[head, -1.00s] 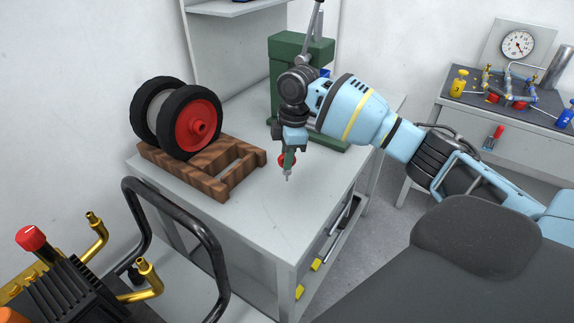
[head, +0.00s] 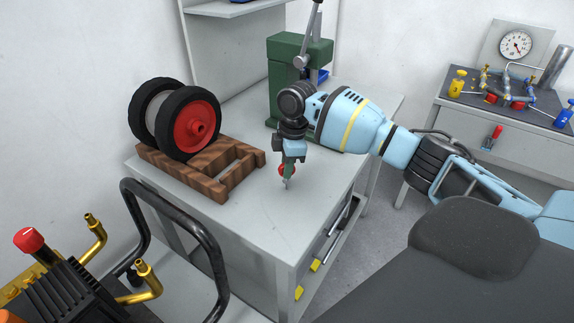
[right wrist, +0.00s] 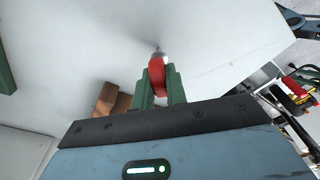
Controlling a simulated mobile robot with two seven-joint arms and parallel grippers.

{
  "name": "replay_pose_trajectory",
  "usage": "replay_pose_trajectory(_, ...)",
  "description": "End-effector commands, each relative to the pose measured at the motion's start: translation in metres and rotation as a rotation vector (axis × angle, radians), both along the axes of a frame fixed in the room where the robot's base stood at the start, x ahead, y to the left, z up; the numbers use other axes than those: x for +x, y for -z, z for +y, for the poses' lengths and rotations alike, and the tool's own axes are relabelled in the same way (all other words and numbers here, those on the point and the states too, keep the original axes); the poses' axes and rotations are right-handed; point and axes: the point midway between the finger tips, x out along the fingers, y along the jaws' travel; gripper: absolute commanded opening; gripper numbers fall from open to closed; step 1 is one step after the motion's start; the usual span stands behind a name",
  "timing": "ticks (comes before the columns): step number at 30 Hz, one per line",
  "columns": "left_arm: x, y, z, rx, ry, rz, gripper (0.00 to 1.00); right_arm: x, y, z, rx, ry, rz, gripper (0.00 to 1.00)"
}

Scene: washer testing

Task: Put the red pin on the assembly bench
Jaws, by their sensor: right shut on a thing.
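The red pin (head: 285,171) is between the fingers of my right gripper (head: 289,166), with its thin grey tip pointing down at the top of the assembly bench (head: 262,211). In the right wrist view, the red pin (right wrist: 157,76) shows between the two green fingers of my right gripper (right wrist: 159,84), which are shut on it. The tip is at or just above the bench top; I cannot tell whether it touches. My left gripper is not in view.
A wooden stand (head: 218,181) with black-tyred wheels (head: 197,128) is on the bench's left. A green press (head: 285,70) stands at the back. Bare bench top lies in front. A black tube frame (head: 185,188) is at the lower left; a gauge table (head: 500,112) is at the right.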

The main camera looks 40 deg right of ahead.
Motion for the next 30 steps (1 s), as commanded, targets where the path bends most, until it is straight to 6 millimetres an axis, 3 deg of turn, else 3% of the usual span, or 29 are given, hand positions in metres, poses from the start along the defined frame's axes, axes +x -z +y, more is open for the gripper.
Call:
replay_pose_trajectory(1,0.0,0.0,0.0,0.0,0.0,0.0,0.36,0.0,0.0,0.0,0.0,0.0,0.0,0.16)
replay_pose_trajectory(6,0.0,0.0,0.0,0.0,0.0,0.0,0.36,0.0,0.0,0.0,0.0,0.0,0.0,0.36)
replay_pose_trajectory(17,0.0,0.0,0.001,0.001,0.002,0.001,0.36,0.0,-0.005,0.0,0.0,0.0,0.0,0.36)
replay_pose_trajectory(30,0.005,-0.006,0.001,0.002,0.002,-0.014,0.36,-0.003,-0.085,-0.009,0.002,-0.001,-0.004,0.36)
